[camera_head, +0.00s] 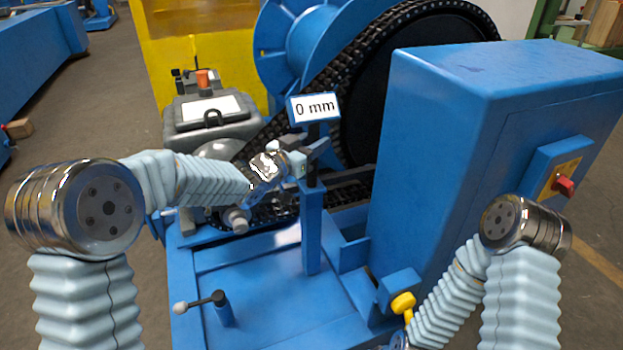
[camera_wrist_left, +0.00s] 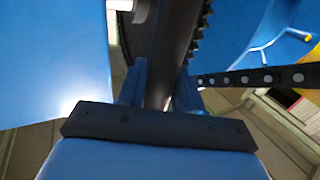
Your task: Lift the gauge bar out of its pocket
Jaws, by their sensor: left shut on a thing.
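My left gripper (camera_head: 308,158) is at the top of a blue upright post (camera_head: 312,230), just below the "0 mm" sign (camera_head: 315,107). In the left wrist view its two blue fingers (camera_wrist_left: 160,90) are closed on a dark grey bar (camera_wrist_left: 172,45), which looks like the gauge bar. The bar runs from between the fingers to the top of that view.
A black chain (camera_head: 315,95) curves behind the gripper, beside a blue spoked wheel (camera_head: 300,35). A large blue housing (camera_head: 430,150) with a red switch (camera_head: 563,186) stands right. A ball-ended lever (camera_head: 215,300) and a yellow knob (camera_head: 402,303) are in front.

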